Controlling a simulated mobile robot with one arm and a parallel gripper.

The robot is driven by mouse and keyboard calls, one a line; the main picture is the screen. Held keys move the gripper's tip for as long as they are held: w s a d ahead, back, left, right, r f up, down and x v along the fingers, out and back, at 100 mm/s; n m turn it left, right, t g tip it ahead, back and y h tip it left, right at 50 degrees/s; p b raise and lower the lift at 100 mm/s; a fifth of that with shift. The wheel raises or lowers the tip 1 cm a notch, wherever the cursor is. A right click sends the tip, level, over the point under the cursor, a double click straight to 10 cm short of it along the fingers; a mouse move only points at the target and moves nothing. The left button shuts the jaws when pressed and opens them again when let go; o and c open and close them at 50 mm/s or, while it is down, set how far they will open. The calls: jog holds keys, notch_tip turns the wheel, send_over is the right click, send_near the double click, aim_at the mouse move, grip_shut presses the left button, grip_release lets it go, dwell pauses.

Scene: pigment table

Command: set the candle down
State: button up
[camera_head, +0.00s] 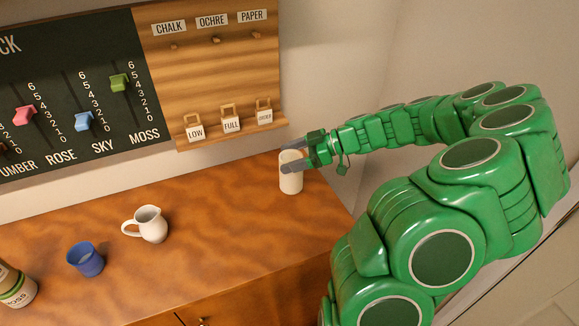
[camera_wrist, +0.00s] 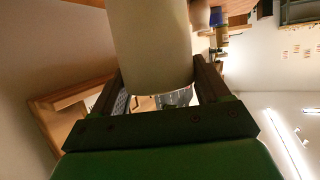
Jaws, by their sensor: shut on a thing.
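A white candle (camera_head: 291,182), a plain cylinder, stands upright at the right back end of the wooden table (camera_head: 225,220). My gripper (camera_head: 292,161) comes from the right and is shut on its upper part. The candle's base appears at the tabletop; I cannot tell whether it touches or hangs slightly above. In the wrist view the candle (camera_wrist: 152,45) fills the space between the two fingers of my gripper (camera_wrist: 156,85).
A white jug (camera_head: 152,225), a blue cup (camera_head: 86,260) and a labelled jar (camera_head: 15,287) stand to the left. Behind are a slider board (camera_head: 60,90) and a wooden panel (camera_head: 215,75) with hooks and tags. The tabletop between jug and candle is clear.

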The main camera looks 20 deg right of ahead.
jog(key=shift+w+d+f, duration=0.2)
jog(key=shift+w+f, duration=0.95)
jog(key=shift+f, duration=1.7)
jog(key=shift+f, duration=0.1)
jog(key=o, duration=1.8)
